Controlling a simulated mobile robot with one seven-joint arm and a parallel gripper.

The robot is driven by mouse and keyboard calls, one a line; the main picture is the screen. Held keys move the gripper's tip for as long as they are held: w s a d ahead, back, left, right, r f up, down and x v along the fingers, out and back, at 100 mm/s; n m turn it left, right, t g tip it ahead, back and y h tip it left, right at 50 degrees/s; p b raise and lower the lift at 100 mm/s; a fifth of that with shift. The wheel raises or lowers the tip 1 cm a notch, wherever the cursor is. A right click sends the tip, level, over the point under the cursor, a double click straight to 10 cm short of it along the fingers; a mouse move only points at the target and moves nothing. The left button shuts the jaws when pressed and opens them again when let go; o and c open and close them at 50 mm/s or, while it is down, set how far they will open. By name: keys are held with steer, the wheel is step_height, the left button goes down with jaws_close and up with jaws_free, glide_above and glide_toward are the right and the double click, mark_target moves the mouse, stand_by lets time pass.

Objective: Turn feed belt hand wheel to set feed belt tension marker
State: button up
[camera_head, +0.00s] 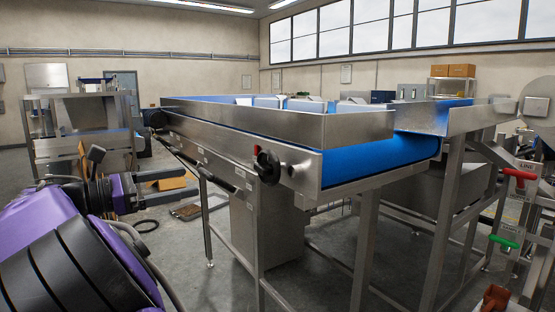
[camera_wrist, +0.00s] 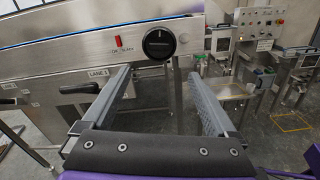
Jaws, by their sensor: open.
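The black round hand wheel (camera_head: 267,166) is on the steel side of the feed belt, near its front corner. In the wrist view the hand wheel (camera_wrist: 159,44) lies ahead of the fingers, roughly between their lines and apart from them. A red marker (camera_wrist: 118,41) sits in a small scale just left of the wheel; red also shows beside the wheel in the head view (camera_head: 256,150). The scale's lettering is too small to read surely. The blue feed belt (camera_head: 380,155) runs inside steel side walls. My gripper (camera_wrist: 160,77) is open and empty; it also shows at left in the head view (camera_head: 186,180).
Black lever handles (camera_head: 222,180) stick out along the frame, left of the wheel. A "LANE 2" label (camera_wrist: 98,73) is below. A red handle (camera_head: 519,174) and a green handle (camera_head: 503,241) stand at the right. Steel legs (camera_head: 365,250) carry the conveyor. Floor shows between my gripper and the frame.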

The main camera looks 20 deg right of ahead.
mark_target(258, 168)
steer(key=shift+n, duration=0.3)
steer(key=b+x, duration=0.1)
steer(key=x, duration=1.6)
steer(key=shift+w+d, duration=0.1)
steer(key=shift+w, duration=0.1)
steer(key=c, duration=1.4)
steer(key=shift+o, duration=0.2)
steer(key=shift+f, duration=0.1)
